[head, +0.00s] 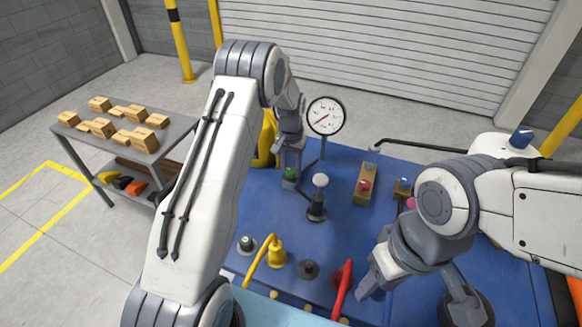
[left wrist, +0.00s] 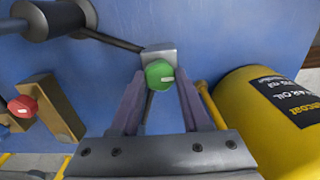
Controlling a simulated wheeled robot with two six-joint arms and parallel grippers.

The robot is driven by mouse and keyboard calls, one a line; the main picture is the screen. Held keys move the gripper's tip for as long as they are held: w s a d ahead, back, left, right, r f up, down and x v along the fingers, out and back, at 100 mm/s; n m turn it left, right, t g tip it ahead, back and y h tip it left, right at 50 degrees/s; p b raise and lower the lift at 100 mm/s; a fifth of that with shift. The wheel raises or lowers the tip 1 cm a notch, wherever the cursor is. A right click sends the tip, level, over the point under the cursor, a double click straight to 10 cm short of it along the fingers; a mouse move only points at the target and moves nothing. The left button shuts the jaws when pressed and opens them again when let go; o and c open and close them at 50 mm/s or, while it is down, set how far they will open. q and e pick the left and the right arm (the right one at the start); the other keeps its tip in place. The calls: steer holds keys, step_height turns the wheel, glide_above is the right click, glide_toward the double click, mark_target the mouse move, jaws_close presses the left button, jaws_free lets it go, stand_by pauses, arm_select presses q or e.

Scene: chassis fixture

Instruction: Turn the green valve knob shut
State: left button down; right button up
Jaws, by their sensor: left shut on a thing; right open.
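The green valve knob (left wrist: 158,74) shows in the left wrist view between the fingertips of my left gripper (left wrist: 160,85). It is a small green knob with a pale mark on its face, in front of a grey block (left wrist: 159,52). In the head view the green knob (head: 290,172) is partly hidden by my left gripper (head: 290,178), which comes down over it from above. The left gripper is shut on the knob. My right gripper (head: 371,284) is open and empty over the front of the blue table, near a red handle.
The blue table (head: 330,245) carries a round gauge (head: 326,116), a white-topped lever (head: 319,182), a wooden block with a red knob (head: 365,185), a yellow plug (head: 277,252) and a red handle (head: 342,280). A yellow drum (left wrist: 262,115) stands close beside the left gripper.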

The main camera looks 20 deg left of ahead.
mark_target(291, 170)
arm_select(q)
steer(key=shift+c, duration=1.9)
jaws_free()
steer(key=shift+r, duration=0.1)
step_height(291, 170, up, 10)
steer(key=b, duration=0.2)
steer(key=shift+r+b, duration=0.2)
steer(key=shift+b, duration=0.15)
